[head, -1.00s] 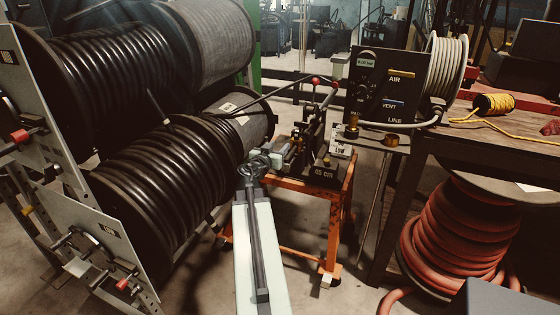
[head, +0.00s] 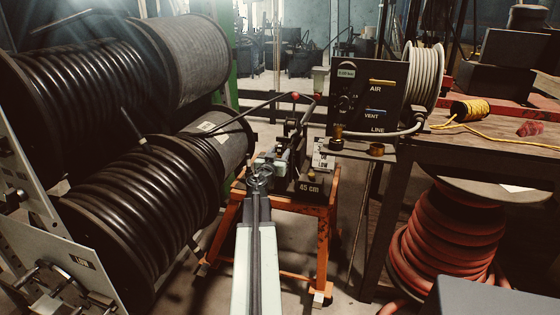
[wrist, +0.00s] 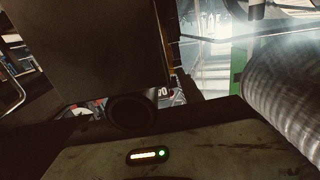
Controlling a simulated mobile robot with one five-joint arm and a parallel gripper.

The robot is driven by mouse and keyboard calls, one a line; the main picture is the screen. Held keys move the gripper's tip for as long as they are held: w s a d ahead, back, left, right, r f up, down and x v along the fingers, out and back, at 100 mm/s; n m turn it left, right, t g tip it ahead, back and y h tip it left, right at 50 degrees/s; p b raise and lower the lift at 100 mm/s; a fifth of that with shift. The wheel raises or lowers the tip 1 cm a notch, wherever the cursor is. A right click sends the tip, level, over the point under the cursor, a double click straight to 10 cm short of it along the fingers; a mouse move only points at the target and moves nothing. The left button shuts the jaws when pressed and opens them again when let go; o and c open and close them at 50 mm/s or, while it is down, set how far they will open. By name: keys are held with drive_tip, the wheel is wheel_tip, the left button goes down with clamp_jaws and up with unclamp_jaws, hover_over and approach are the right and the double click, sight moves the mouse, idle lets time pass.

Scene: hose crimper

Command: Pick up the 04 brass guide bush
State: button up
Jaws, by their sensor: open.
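Two brass pieces stand on the small shelf below the dark AIR/VENT/LINE panel: a taller brass fitting (head: 337,138) at the left and a short, wide brass ring (head: 377,149) at the right. No 04 mark is readable, so I cannot tell which is the guide bush. A smaller brass-coloured part (head: 311,175) shows on the bench press. My gripper (head: 258,178) is open at the far end of my pale arm, in front of the press and left of the shelf, apart from both brass pieces. No brass piece is identifiable in the wrist view.
The press stands on an orange stand (head: 322,215). Large black hose reels (head: 125,205) crowd the left. The dark panel (head: 368,95) rises behind the shelf. A wooden bench (head: 480,148) and red hose reel (head: 450,235) stand right. A dark box (wrist: 85,45) fills the wrist view's upper left.

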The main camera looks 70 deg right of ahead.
drive_tip(key=shift+d, duration=0.7)
drive_tip(key=shift+a, duration=0.1)
clamp_jaws()
